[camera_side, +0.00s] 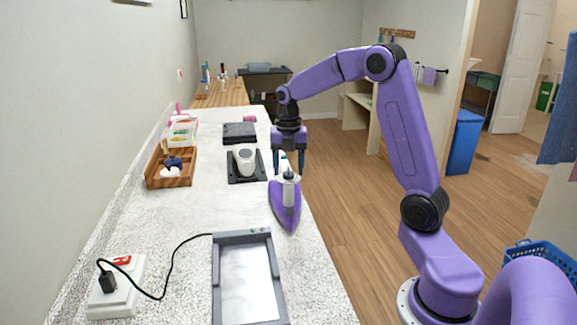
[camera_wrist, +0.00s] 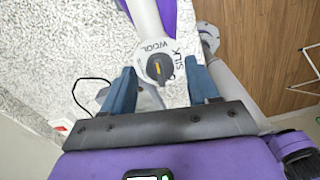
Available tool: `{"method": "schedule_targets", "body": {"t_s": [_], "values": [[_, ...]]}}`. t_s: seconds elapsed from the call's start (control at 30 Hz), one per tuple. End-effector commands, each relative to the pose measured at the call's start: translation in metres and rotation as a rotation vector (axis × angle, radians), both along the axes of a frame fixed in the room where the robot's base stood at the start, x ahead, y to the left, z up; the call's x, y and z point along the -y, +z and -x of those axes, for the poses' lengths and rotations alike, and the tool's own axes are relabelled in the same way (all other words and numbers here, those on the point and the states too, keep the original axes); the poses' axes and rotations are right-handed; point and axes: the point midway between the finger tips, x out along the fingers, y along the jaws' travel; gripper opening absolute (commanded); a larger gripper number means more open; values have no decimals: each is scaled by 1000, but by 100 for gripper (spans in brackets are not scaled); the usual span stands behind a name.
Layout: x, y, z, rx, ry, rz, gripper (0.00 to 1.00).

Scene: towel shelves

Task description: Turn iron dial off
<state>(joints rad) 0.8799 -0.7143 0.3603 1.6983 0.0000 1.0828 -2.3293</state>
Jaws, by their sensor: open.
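A purple and white iron (camera_side: 285,206) lies on the counter near its right edge. In the wrist view the iron's dark round dial (camera_wrist: 160,67) shows on its light body, with a yellow mark on its knob and the words WOOL and SILK beside it. My gripper (camera_side: 288,162) is above the rear part of the iron, pointing down. In the wrist view the gripper's two blue fingers (camera_wrist: 160,85) are apart, one on each side of the dial, with nothing between them gripped. I cannot tell how far the fingertips are above the dial.
A grey framed panel (camera_side: 249,280) lies in front of the iron, with a black cord to a white socket block (camera_side: 118,290). A white cup-like object (camera_side: 244,159) stands on a dark tray left of my gripper. A wooden tray (camera_side: 171,181) stands by the wall. The counter's middle is clear.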

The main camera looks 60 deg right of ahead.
Motion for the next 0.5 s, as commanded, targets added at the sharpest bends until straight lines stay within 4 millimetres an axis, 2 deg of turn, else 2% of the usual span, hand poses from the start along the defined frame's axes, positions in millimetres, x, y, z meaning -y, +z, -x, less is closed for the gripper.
{"method": "schedule_targets", "body": {"t_s": [0.03, 0.2, 0.5], "values": [[0, 0, 0, 0, 0, 0, 60], [0, 0, 0, 0, 0, 0, 4], [0, 1, 0, 0, -21, 0, 3]]}}
